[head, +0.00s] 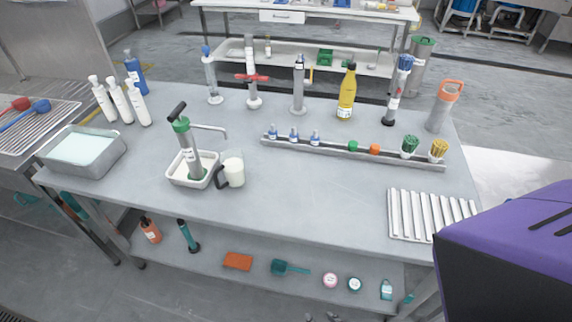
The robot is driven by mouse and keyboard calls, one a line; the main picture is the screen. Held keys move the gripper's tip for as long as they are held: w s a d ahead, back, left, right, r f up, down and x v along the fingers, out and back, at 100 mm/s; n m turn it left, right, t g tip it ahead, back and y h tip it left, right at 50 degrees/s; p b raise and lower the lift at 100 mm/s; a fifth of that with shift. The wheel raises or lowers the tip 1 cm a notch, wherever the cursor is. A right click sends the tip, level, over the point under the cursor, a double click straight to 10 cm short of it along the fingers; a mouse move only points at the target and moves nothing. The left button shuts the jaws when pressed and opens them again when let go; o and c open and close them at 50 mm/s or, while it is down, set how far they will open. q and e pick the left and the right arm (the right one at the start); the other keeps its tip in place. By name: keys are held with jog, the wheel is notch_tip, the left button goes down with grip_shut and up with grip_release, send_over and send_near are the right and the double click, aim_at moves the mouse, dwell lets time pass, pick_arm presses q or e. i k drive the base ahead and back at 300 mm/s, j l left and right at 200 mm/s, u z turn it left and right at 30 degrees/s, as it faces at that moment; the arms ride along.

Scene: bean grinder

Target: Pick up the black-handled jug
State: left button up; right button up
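The jug (236,173) is a small white vessel with a black handle (221,178) on its left side. It stands upright on the grey table, just right of a white square tray (176,181). In that tray stands a grey-and-green grinder-like device (188,148) with a black top handle and a thin side crank or spout reaching right above the jug. Neither of my grippers shows in the head view.
A rail (340,152) with small bottles and caps lies behind the jug to the right. A ribbed white rack (430,214) is at the right front. A metal basin (83,150) sits at the left. Tall bottles, including a yellow one (347,93), line the back. The table's front middle is clear.

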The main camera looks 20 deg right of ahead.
aim_at(231, 160)
jog(key=z, duration=0.55)
jog(key=j+z, duration=0.2)
jog(key=z, duration=0.2)
jog(key=i+j+z, duration=0.1)
jog(key=z, duration=0.3)
jog(key=j+z, duration=0.7)
jog(key=j, duration=0.15)
jog(key=k+j+z, duration=0.25)
jog(key=j, duration=0.55)
jog(key=k+j, duration=0.15)
jog(key=j, duration=0.2)
jog(key=j+z, duration=0.1)
jog(key=j, duration=0.2)
jog(key=k, duration=0.05)
